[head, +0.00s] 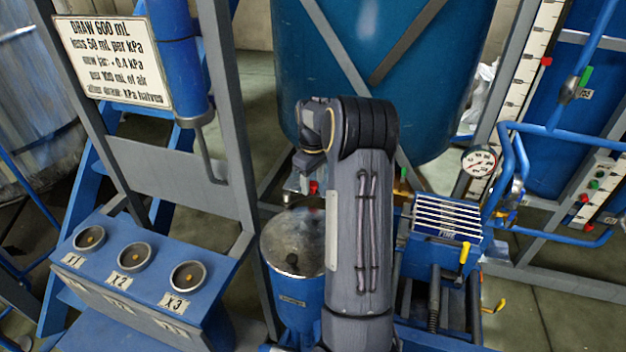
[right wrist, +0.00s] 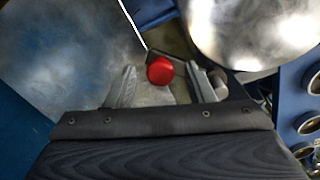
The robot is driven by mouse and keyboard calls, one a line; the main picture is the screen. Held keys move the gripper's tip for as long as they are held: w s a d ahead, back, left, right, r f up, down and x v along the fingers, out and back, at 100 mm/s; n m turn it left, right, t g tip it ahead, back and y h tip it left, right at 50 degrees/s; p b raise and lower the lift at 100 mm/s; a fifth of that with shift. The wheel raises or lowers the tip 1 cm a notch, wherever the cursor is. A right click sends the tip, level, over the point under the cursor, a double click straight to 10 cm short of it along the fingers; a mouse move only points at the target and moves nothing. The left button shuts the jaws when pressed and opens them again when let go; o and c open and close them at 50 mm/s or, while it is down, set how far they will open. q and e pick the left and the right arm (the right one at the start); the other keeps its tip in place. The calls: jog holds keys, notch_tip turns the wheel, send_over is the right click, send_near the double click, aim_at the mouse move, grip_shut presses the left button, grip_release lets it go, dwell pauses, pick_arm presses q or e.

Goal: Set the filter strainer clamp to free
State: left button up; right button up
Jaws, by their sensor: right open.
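A red knob (right wrist: 160,70) on a thin dark rod or lever sits between the two grey fingers of my right gripper (right wrist: 161,85) in the right wrist view. The fingers stand apart, with a visible gap on both sides of the knob. It looks like the clamp's handle, but the label and clamp body are not readable. In the head view a red knob (head: 313,187) shows just below my right gripper (head: 306,178), behind the blue pot with a round metal lid (head: 292,243). My right forearm hides what lies right of it. My left gripper is not in view.
A blue louvred box (head: 445,222) with a yellow lever (head: 464,252) stands right of my forearm. A large blue tank (head: 440,90) is behind. A console with several round sockets (head: 134,257) is at left. Blue pipes and a gauge (head: 480,160) are at right.

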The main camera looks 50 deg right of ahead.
aim_at(312, 184)
jog(key=shift+r, duration=0.1)
notch_tip(312, 184, up, 8)
jog(key=shift+f+b, duration=0.15)
jog(key=shift+b, duration=0.3)
dwell(0.3)
jog(key=shift+a, duration=0.25)
jog(key=s+a+r+m+t+y, duration=0.1)
jog(key=s+a+r+t, duration=0.2)
jog(key=a, duration=0.7)
jog(key=s+a+r+t+y, duration=0.1)
jog(key=s+a+r, duration=0.35)
jog(key=a, duration=0.55)
jog(key=s+a+f+y, duration=0.1)
jog(key=s+a+f, duration=0.2)
jog(key=s+a, duration=0.3)
jog(key=s+a+f+m+t, duration=0.1)
jog(key=s+a+f, duration=0.2)
jog(key=s+a, duration=0.3)
jog(key=a, duration=0.2)
jog(key=shift+s+a+f+t+y, duration=0.15)
jog(key=shift+a+f+t+y, duration=0.15)
jog(key=shift+a+f+y, duration=0.1)
